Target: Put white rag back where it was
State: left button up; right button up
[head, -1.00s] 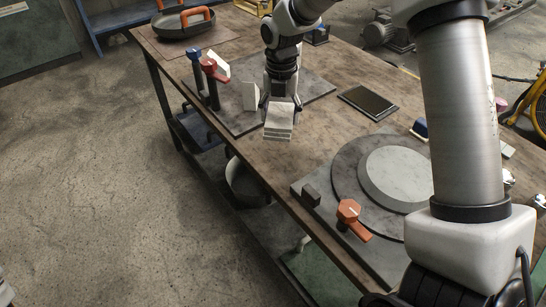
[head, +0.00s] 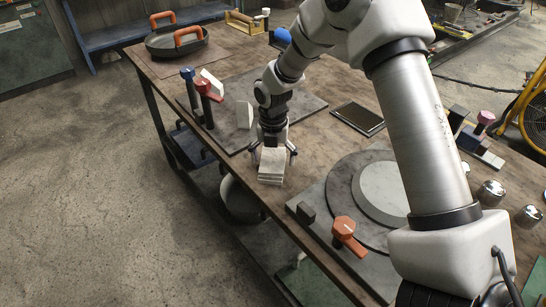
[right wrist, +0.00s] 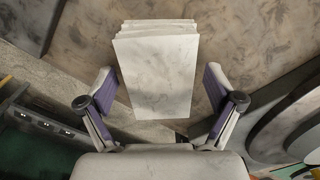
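The white rag (head: 271,167), a folded layered stack, sits on the brown table near its front edge, between the grey slab and the round-disc base. My right gripper (head: 273,154) is directly over it, pointing down. In the right wrist view the rag (right wrist: 158,75) lies between the two fingers of my right gripper (right wrist: 158,95), with a gap on each side, so the gripper is open and not touching it. My left gripper is not in view.
A grey slab (head: 305,103) with a white upright block (head: 244,115) and red (head: 207,88) and blue (head: 188,74) knobs lies behind. The disc base with an orange knob (head: 343,228) is to the right. A dark tablet (head: 358,118) and a pan (head: 176,41) lie farther back.

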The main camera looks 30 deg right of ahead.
aim_at(273, 157)
notch_tip(273, 157, up, 12)
jog(key=shift+r+b, duration=0.15)
jog(key=shift+b, duration=0.3)
